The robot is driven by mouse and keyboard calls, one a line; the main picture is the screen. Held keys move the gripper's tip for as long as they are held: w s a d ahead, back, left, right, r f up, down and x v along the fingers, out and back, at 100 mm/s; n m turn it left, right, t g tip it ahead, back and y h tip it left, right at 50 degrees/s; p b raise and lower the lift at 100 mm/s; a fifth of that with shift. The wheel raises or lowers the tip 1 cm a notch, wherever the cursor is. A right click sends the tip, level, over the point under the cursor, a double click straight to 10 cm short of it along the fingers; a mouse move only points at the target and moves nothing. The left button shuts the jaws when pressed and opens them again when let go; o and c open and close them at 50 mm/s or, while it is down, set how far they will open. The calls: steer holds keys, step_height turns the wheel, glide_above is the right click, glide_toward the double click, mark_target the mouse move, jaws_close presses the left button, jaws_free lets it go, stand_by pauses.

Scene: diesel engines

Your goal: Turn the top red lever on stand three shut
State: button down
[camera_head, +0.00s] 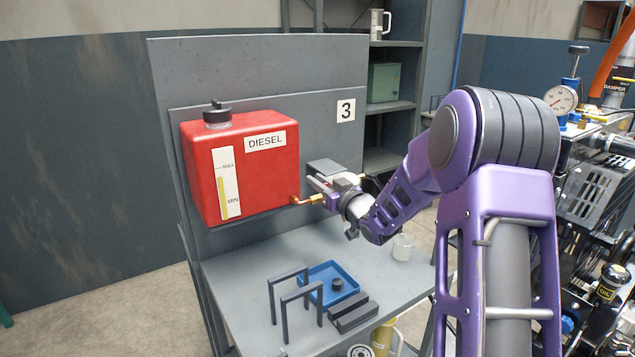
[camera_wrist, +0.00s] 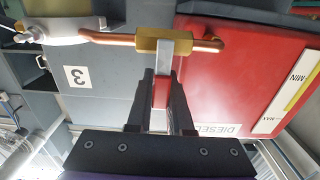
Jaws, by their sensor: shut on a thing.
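The red diesel tank (camera_head: 243,170) hangs on the panel of stand three, beside the sign "3" (camera_head: 346,110). A copper pipe (camera_head: 307,200) leaves its lower right side. In the wrist view, the brass valve (camera_wrist: 163,52) sits on this pipe, and a lever with a metal stem and red grip (camera_wrist: 161,92) comes from it towards me, looking crosswise to the pipe. My gripper (camera_wrist: 161,105) is shut on the red lever, one dark finger on each side. In the head view, my gripper (camera_head: 325,186) is at the pipe and hides the lever and valve.
Below, the grey bench (camera_head: 240,285) carries a blue tray (camera_head: 345,272), dark handles (camera_head: 285,285), dark blocks (camera_head: 355,315) and a glass jar (camera_head: 402,247). Shelves (camera_head: 390,107) stand behind. An engine with a gauge (camera_head: 561,99) is at the right.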

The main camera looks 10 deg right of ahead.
steer(key=c, duration=0.8)
jaws_free()
steer(key=shift+s+d, duration=0.1)
steer(key=b+v, duration=0.1)
steer(key=v, duration=1.6)
steer(key=shift+s, duration=0.15)
steer(key=shift+d, duration=0.1)
